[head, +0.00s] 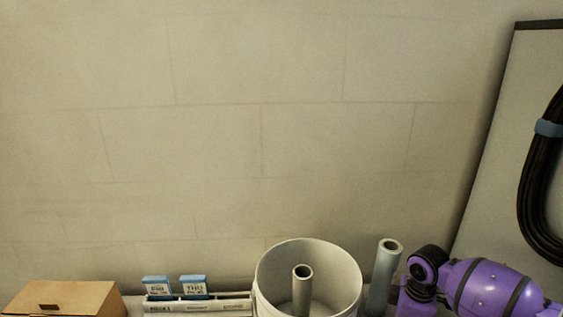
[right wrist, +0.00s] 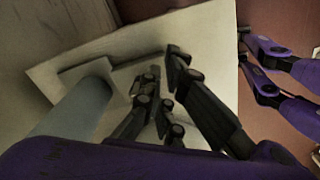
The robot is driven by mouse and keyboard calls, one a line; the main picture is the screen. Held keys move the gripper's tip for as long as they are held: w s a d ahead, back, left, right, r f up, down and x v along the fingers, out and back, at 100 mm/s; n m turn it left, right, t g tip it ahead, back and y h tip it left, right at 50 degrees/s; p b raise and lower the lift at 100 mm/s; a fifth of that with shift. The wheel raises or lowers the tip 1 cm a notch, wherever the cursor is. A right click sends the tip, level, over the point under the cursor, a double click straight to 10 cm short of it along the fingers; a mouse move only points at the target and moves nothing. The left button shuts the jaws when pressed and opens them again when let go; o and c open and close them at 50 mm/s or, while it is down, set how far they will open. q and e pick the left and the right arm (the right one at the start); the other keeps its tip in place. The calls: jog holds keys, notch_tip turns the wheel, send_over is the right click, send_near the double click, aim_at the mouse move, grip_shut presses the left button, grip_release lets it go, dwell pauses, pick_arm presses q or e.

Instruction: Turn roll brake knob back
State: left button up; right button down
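My right gripper (right wrist: 166,66) shows in the right wrist view with its two black fingers a little apart. A narrow light gap lies between the fingertips, and I see nothing held there. The fingers lie over a pale flat plate (right wrist: 215,50). A grey-blue cylinder (right wrist: 72,115) is to their left, apart from them. A grey-blue roll (head: 383,279) stands upright in the head view, beside my purple right arm. I cannot make out a brake knob in either view. My left gripper cannot be identified in these views.
A white bucket (head: 266,288) holds an upright grey tube (head: 302,290). Left of it are a white holder (head: 235,304) with blue-topped cards (head: 157,286) and a cardboard box (head: 85,298). A black cable coil (head: 531,190) hangs on a grey panel (head: 500,140). A pale wall is behind.

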pick_arm(q)
jog(key=shift+a, duration=0.1)
pick_arm(e)
jog(key=shift+a+r, duration=0.1)
jog(key=shift+a, duration=0.1)
jog(key=shift+s+d+r, duration=0.1)
jog(key=shift+s+d, duration=0.1)
jog(key=shift+d, duration=0.05)
pick_arm(q)
jog(key=shift+w+r, duration=0.3)
jog(key=shift+r, duration=0.05)
pick_arm(e)
notch_tip(320, 180, up, 6)
jog(key=shift+s+f, duration=0.1)
jog(key=shift+f, duration=0.05)
jog(key=shift+d, duration=0.15)
